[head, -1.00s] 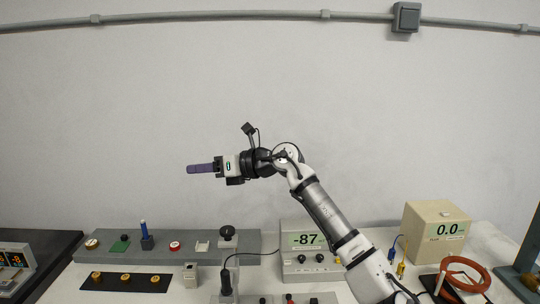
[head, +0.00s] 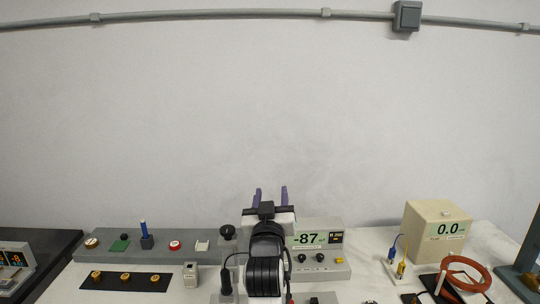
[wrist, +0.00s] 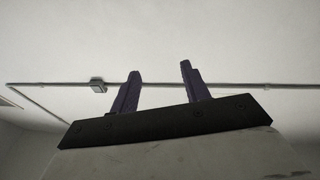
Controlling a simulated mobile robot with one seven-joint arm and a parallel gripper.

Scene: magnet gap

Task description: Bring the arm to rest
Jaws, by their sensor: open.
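My gripper (head: 271,194) stands at the lower middle of the head view, above the bench and in front of the wall. Its two purple fingers point up and away, apart, with nothing between them. In the wrist view the fingers (wrist: 162,76) are spread and empty, with only the pale wall and its conduit behind them. My wrist hides part of the bench and the left part of a meter box that reads -87.
The meter box (head: 325,262) is close on the right. A grey shelf (head: 180,240) with small parts, a black strip (head: 105,281) and a probe (head: 226,281) lie left. A beige box (head: 437,222) and an orange coil (head: 465,272) are right. The space above is clear.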

